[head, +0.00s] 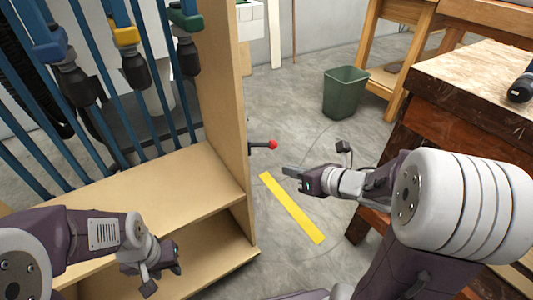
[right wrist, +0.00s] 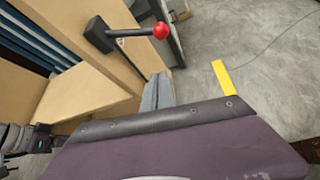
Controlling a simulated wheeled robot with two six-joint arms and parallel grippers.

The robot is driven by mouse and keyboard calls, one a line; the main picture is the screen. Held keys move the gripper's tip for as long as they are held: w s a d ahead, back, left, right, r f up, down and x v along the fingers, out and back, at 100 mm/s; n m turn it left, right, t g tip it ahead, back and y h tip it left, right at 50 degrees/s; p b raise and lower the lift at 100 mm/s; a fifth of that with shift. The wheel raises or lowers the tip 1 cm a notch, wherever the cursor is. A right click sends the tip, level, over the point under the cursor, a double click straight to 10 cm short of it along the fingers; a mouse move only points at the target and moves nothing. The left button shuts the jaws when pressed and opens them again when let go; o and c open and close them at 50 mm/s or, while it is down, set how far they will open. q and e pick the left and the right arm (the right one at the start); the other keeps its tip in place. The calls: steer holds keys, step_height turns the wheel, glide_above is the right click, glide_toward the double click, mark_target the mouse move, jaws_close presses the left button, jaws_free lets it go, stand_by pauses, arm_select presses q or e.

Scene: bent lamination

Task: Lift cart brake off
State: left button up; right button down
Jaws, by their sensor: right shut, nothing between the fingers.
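The brake lever (head: 260,145) is a short dark rod with a red ball knob (head: 272,145), sticking out from the side panel of the wooden cart (head: 225,100). In the right wrist view the lever (right wrist: 130,33) comes out of a black mount and lies roughly level, with its red knob (right wrist: 160,31) at the end. My right gripper (head: 286,171) is shut and empty, slightly below and right of the knob, apart from it. Its grey fingers show in the right wrist view (right wrist: 155,92). My left gripper (head: 165,272) is low over the cart's lower shelf; its fingers are unclear.
Several blue bar clamps (head: 100,75) stand in the cart. A yellow floor strip (head: 292,208) lies on the concrete below my right gripper. A green bin (head: 345,93) stands behind, and a wooden workbench (head: 470,75) is at the right. Floor between cart and bench is open.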

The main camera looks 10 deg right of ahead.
mark_target(260, 145)
steer(key=shift+s+d+f, duration=0.15)
steer(key=shift+d+f, duration=0.15)
steer(key=shift+d, duration=0.4)
steer(key=p+x, duration=0.2)
steer(key=x, duration=0.7)
steer(key=r, duration=0.1)
steer(key=w+r, duration=0.2)
steer(key=shift+d+r, duration=0.25)
